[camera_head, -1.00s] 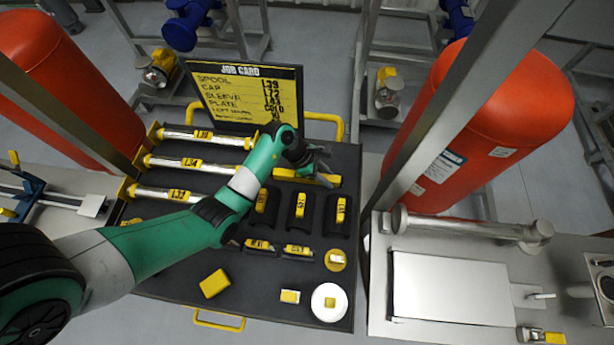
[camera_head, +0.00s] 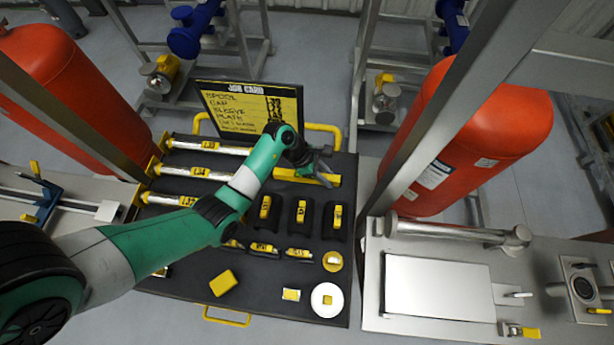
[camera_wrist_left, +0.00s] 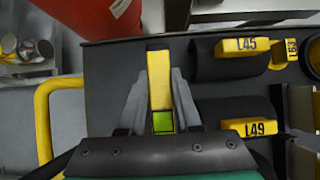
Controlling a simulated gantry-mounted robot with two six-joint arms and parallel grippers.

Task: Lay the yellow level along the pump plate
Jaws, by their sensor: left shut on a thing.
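The yellow level (camera_head: 328,181) is a slim bar at the upper right of the dark tool case. My left gripper (camera_head: 312,172) is at it, with my green arm reaching in from the left. In the left wrist view, the fingers of my left gripper (camera_wrist_left: 160,95) are shut around the level (camera_wrist_left: 159,75), which has a green vial near the palm. I cannot tell whether the level is clear of the case. A flat silver plate (camera_head: 438,287), which looks like the pump plate, lies bare on the steel skid at right. My right gripper is out of view.
The tool case (camera_head: 180,284) holds labelled tubes, several dark blocks with yellow tags and a white disc (camera_head: 327,300). A job card board (camera_head: 250,108) stands behind. A grey post (camera_head: 430,120) and red tank (camera_head: 470,135) rise between the case and the skid's rear.

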